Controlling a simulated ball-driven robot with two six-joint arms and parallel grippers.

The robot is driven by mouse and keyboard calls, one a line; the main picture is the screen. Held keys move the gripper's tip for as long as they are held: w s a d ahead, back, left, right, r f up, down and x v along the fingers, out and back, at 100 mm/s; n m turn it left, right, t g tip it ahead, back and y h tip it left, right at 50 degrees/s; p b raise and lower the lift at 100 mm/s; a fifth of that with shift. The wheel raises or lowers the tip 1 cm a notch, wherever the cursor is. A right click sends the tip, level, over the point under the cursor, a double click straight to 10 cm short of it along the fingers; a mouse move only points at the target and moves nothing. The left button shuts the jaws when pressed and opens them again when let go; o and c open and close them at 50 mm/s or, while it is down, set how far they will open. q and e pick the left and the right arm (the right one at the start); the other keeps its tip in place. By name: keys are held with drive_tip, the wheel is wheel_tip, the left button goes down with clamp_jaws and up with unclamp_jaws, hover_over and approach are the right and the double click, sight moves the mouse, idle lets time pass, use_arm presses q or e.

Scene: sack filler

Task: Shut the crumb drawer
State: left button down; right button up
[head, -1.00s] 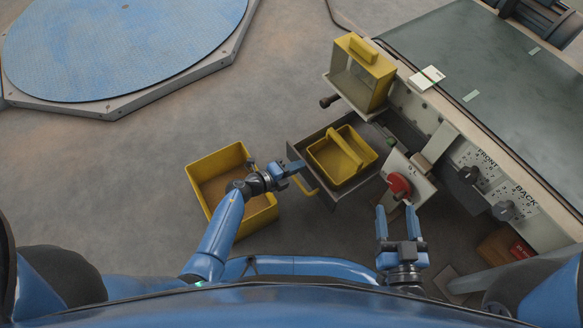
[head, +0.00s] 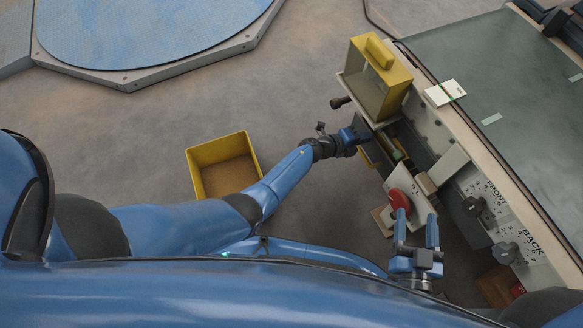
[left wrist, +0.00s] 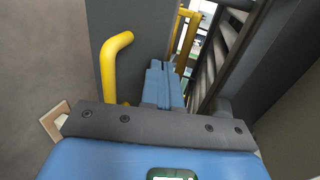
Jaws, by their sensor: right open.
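The crumb drawer is mostly inside the machine, largely hidden by my left gripper in the head view. Its dark grey front (left wrist: 140,25) and yellow handle (left wrist: 112,65) show in the left wrist view, with yellow tray edges (left wrist: 185,35) beyond the front. My left gripper (left wrist: 163,70) has its blue fingers together, right of the handle and against or very close to the front; contact is unclear. In the head view it (head: 362,128) is at the machine's side. My right gripper (head: 416,222) is open and empty beside the red knob (head: 399,199).
A yellow bin (head: 222,165) stands on the floor left of my left arm. A yellow hopper box (head: 379,78) and a dark lever handle (head: 340,102) are just above my left gripper.

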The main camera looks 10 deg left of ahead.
use_arm(q)
drive_tip(key=shift+w+d+r, duration=0.1)
drive_tip(key=shift+w+d, duration=0.45)
drive_tip(key=shift+d, duration=0.1)
use_arm(e)
drive_tip(key=shift+w+d+f, duration=0.1)
drive_tip(key=shift+w+d, duration=0.1)
drive_tip(key=shift+d, duration=0.05)
use_arm(q)
drive_tip(key=shift+r, duration=0.1)
